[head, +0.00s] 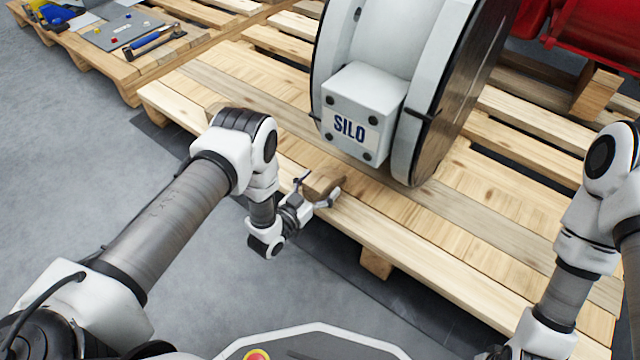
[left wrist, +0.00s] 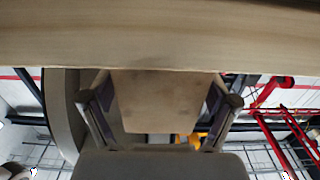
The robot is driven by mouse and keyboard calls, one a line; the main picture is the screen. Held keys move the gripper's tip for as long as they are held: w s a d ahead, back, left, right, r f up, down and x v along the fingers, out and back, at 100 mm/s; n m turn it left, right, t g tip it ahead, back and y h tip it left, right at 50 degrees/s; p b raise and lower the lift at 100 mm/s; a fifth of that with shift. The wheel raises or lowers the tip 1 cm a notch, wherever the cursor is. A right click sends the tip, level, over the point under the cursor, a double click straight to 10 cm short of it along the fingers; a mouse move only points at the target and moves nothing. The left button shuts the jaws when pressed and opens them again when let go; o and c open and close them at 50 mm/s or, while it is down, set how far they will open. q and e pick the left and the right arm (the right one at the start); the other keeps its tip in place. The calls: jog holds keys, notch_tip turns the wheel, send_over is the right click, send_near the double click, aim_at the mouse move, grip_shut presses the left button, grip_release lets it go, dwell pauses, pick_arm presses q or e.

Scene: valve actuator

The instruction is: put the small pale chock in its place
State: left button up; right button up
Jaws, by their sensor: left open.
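A small tan wooden chock (head: 322,182) lies on the pallet's front board, in front of the white wheel-shaped body marked SILO. My left gripper (head: 318,193) is at the chock, low over the pallet edge, with its fingers open on either side of it. In the left wrist view the chock (left wrist: 165,100) fills the gap between the two fingers of the left gripper (left wrist: 160,110). Whether the fingers touch it cannot be told. My right gripper is outside the view; only part of that arm shows at the right.
The white SILO body (head: 365,110) stands on the wooden pallet (head: 400,235). Red parts (head: 600,35) and a wooden block (head: 597,92) are at the back right.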

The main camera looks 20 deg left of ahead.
pick_arm(q)
jog(key=shift+r, duration=0.25)
jog(key=s+a+f+n+g+y+p, duration=0.1)
jog(key=s+a+f+g+y+p, duration=0.2)
jog(key=s, duration=0.6)
jog(key=s+a+n+g+y+p, duration=0.15)
jog(key=s+g+p, duration=0.3)
jog(key=s, duration=0.45)
jog(key=s+a+r+n+g+y, duration=0.1)
jog(key=s+g, duration=0.3)
jog(key=s, duration=0.4)
jog(key=s+a+r+n+g, duration=0.1)
jog(key=s+a+r+g, duration=0.1)
jog(key=s+g, duration=0.3)
jog(key=s+r+b, duration=0.1)
jog(key=s, duration=0.3)
jog(key=shift+s+r+y, duration=0.15)
jog(key=shift+r+y, duration=0.2)
jog(key=shift+r, duration=0.05)
